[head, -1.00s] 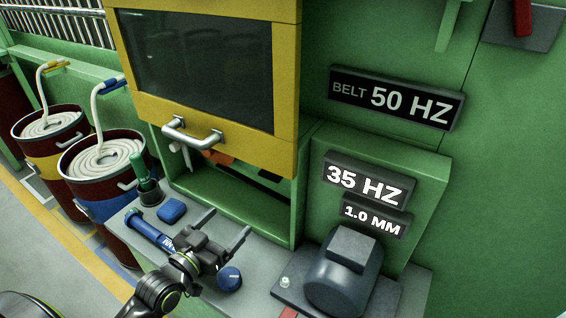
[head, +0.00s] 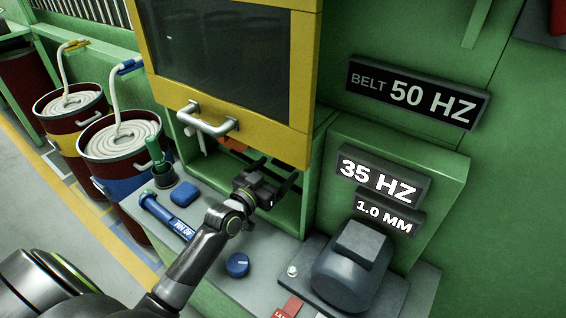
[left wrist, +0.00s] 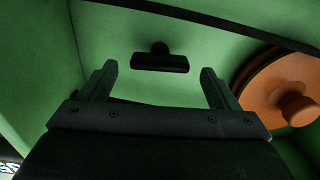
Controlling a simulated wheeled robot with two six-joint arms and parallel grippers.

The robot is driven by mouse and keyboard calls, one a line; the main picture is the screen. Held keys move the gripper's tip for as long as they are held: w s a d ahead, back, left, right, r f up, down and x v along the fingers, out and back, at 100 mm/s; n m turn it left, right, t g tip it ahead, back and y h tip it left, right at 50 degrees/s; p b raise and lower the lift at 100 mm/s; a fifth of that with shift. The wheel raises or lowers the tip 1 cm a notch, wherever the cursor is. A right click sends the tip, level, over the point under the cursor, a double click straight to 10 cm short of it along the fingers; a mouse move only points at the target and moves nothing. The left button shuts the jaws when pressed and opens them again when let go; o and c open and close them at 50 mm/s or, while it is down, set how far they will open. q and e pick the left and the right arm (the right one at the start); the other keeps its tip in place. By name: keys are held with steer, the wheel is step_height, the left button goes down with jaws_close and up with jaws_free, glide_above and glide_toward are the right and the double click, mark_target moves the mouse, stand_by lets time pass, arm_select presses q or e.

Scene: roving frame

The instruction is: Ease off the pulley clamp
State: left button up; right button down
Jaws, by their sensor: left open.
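The left wrist view shows a dark T-shaped handle (left wrist: 160,60), which looks like the pulley clamp, on the green inner wall of the housing. An orange pulley (left wrist: 285,92) with a round hub stands to its right. A bit of orange (head: 232,144) shows under the raised yellow guard in the head view. My left gripper (head: 278,172) is open and empty at the mouth of the green housing. In the left wrist view the handle lies beyond and between the fingers, apart from them. In the head view I cannot make out the handle. My right gripper is out of view.
The yellow guard (head: 310,95) with its bar handle hangs above the opening. A blue tool (head: 166,216), blue block (head: 185,194) and blue knob (head: 237,265) are on the grey bench. A grey motor (head: 352,270) sits right, below signs reading 35 HZ and 1.0 MM.

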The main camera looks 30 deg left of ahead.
mark_target(281, 167)
arm_select(q)
steer(key=w, duration=0.3)
steer(key=shift+w+d, duration=0.2)
steer(key=shift+d, duration=0.05)
steer(key=shift+w, duration=0.2)
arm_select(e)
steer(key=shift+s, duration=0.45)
arm_select(q)
steer(key=shift+c, duration=0.4)
steer(key=c, duration=0.9)
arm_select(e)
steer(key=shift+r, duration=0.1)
